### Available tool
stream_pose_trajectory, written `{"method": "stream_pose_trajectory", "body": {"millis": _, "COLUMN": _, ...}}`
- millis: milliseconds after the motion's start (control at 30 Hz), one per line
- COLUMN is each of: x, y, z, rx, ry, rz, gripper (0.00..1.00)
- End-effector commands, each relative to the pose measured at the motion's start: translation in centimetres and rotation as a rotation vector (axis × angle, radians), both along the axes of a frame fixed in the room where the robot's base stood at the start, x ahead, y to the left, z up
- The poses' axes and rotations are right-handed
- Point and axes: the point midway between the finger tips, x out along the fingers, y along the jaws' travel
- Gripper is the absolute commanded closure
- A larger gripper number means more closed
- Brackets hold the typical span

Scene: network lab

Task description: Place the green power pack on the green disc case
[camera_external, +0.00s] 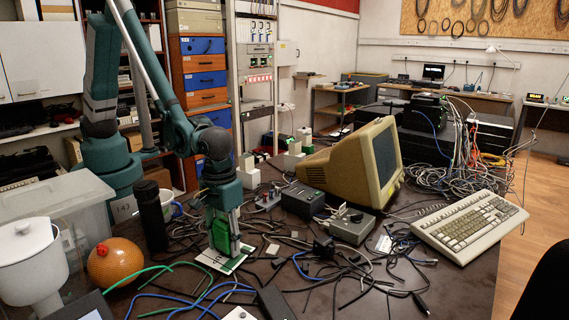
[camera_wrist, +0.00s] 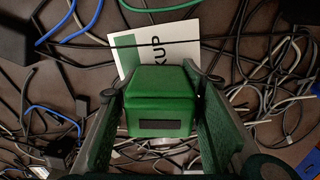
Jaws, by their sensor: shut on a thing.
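My gripper (camera_external: 224,243) points down over the table and is shut on the green power pack (camera_external: 219,236). In the wrist view the boxy pack (camera_wrist: 160,100), with a dark slot on its near face, sits between both fingers. Below it lies a flat white case with a green edge (camera_external: 234,265), which appears to be the green disc case. In the wrist view the case (camera_wrist: 183,36) shows the letters "KUP", and the pack hides part of it. The pack is over the case; I cannot tell whether they touch.
Loose cables lie all around the case. A black cylinder (camera_external: 151,214), an orange ball (camera_external: 117,263) and a white lidded pot (camera_external: 31,262) stand to the left.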

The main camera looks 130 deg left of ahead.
Motion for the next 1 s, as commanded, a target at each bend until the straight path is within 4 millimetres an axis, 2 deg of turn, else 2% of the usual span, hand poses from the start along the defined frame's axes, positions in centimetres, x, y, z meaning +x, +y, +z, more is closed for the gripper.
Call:
{"method": "stream_pose_trajectory", "body": {"millis": 233, "x": 0.0, "y": 0.0, "z": -0.3, "rx": 0.000, "ry": 0.000, "rz": 0.000, "gripper": 0.80}}
{"method": "stream_pose_trajectory", "body": {"millis": 267, "x": 0.0, "y": 0.0, "z": -0.4, "rx": 0.000, "ry": 0.000, "rz": 0.000, "gripper": 0.60}}
{"method": "stream_pose_trajectory", "body": {"millis": 367, "x": 0.0, "y": 0.0, "z": -0.3, "rx": 0.000, "ry": 0.000, "rz": 0.000, "gripper": 0.47}}
{"method": "stream_pose_trajectory", "body": {"millis": 767, "x": 0.0, "y": 0.0, "z": -0.2, "rx": 0.000, "ry": 0.000, "rz": 0.000, "gripper": 0.47}}
{"method": "stream_pose_trajectory", "body": {"millis": 1000, "x": 0.0, "y": 0.0, "z": 1.0, "rx": 0.000, "ry": 0.000, "rz": 0.000, "gripper": 0.47}}
